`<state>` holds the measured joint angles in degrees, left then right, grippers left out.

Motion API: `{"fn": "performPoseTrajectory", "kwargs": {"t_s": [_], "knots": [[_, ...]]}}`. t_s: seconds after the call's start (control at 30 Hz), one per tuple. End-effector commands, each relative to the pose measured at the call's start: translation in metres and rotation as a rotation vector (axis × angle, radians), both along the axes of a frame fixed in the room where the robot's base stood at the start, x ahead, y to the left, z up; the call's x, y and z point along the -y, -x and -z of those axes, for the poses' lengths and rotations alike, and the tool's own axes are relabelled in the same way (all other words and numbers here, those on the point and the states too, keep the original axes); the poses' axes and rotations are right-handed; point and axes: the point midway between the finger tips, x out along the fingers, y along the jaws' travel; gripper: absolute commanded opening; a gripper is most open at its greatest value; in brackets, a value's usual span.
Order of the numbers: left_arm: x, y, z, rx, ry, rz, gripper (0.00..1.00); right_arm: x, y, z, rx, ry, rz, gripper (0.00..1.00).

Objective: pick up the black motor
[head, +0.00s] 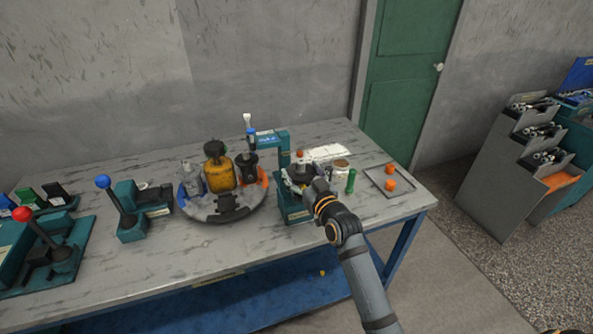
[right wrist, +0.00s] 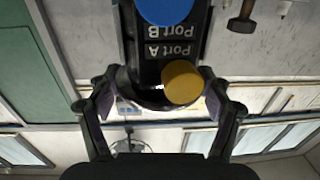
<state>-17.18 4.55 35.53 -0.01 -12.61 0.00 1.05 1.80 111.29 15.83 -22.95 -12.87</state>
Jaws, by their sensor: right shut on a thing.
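The black motor (right wrist: 155,65) fills the upper middle of the right wrist view. It carries white "Port A" and "Port B" labels, a blue cap (right wrist: 165,8) and a yellow cap (right wrist: 183,81). My right gripper (right wrist: 155,104) is shut on it, with one finger on each side. In the head view my right gripper (head: 300,184) is at the teal press stand (head: 285,150), and it hides much of what it holds. I cannot tell there whether the motor touches the stand's base. My left gripper is not in view.
A round grey tray (head: 222,211) left of the stand bears an amber jar (head: 218,172) and dark parts. Right of the stand are a green cylinder (head: 351,181) and a shallow tray (head: 376,182) with orange pieces. Lever units with blue and red knobs stand at left.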

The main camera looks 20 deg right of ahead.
Motion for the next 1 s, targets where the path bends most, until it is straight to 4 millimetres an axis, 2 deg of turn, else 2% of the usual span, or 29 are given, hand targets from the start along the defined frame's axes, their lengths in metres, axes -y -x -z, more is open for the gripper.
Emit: {"fn": "performPoseTrajectory", "kwargs": {"t_s": [0.03, 0.3, 0.43, 0.63, 1.0], "knots": [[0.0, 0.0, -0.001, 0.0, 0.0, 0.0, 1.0, 0.001, 0.009, -0.01, 0.013, 0.0, 0.0, 0.16], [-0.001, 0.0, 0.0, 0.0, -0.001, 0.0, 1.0, 0.006, 0.062, -0.037, 0.011, 0.003, -0.001, 0.16], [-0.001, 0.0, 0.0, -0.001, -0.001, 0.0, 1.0, 0.008, 0.08, -0.046, 0.011, 0.003, -0.001, 0.16], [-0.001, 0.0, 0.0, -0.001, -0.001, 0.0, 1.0, 0.009, 0.092, -0.053, 0.011, 0.0, -0.001, 0.16], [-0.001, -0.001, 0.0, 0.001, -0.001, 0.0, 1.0, 0.009, 0.093, -0.053, 0.011, -0.001, -0.001, 0.16]]}}
